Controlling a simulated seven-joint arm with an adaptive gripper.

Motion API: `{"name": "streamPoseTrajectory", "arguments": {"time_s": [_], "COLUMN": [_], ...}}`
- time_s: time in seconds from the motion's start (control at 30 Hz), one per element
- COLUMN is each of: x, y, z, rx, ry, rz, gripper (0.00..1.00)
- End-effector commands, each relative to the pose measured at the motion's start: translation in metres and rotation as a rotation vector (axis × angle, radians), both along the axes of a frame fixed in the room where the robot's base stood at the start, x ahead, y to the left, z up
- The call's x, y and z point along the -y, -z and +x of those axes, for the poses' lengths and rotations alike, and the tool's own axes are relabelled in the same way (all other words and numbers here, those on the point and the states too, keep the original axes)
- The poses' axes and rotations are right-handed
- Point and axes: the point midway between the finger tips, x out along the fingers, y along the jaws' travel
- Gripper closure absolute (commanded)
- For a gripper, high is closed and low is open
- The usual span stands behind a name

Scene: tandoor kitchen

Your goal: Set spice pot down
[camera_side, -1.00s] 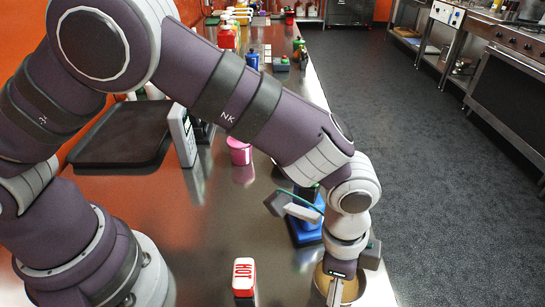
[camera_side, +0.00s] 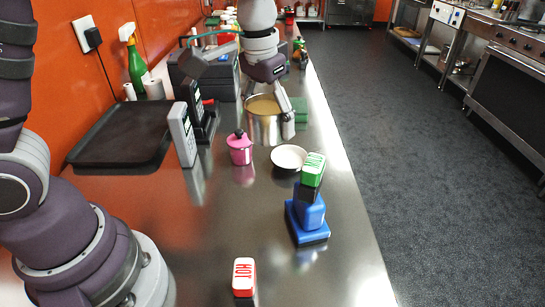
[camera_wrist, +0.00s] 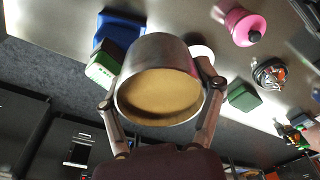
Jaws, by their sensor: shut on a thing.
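The spice pot (camera_side: 262,130), a shiny metal cylinder with tan contents, is over the counter in the middle of the side view. It also fills the centre of the wrist view (camera_wrist: 158,55). My gripper (camera_wrist: 160,95) is shut on the spice pot, with one finger along each side of its wall. In the side view my gripper (camera_side: 270,112) comes down on the pot from behind, and its near finger shows on the right side. I cannot tell whether the pot's base touches the counter.
A white bowl (camera_side: 289,156) stands just in front of the pot, and a pink lidded jar (camera_side: 240,150) to its left. A green block (camera_side: 300,108) is close behind right. A blue stand (camera_side: 308,222) with a green-topped box (camera_side: 313,168) stands nearer. A red HOT box (camera_side: 244,280) is at the front.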

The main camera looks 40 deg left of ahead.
Motion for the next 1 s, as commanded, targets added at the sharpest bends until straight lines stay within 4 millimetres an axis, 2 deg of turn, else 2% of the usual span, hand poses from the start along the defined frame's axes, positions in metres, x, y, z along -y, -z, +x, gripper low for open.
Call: {"name": "streamPoseTrajectory", "arguments": {"time_s": [0.03, 0.1, 0.27, 0.37, 0.47, 0.63, 0.73, 1.0], "x": [-0.016, -0.034, -0.058, -0.076, -0.103, -0.143, -0.153, -0.153], "y": [0.0, 0.0, 0.004, 0.021, 0.045, 0.081, 0.1, 0.154], "z": [0.001, 0.0, -0.001, -0.001, -0.005, -0.019, -0.024, -0.025], "rx": [0.0, 0.001, -0.001, -0.005, -0.008, -0.005, -0.006, -0.005], "ry": [-0.014, -0.01, -0.024, -0.131, -0.297, -0.552, -0.615, -0.622], "rz": [-0.001, 0.0, -0.001, -0.003, -0.003, -0.001, 0.001, 0.001], "gripper": [0.71, 0.71, 0.71, 0.71, 0.71, 0.71, 0.71, 0.71]}}
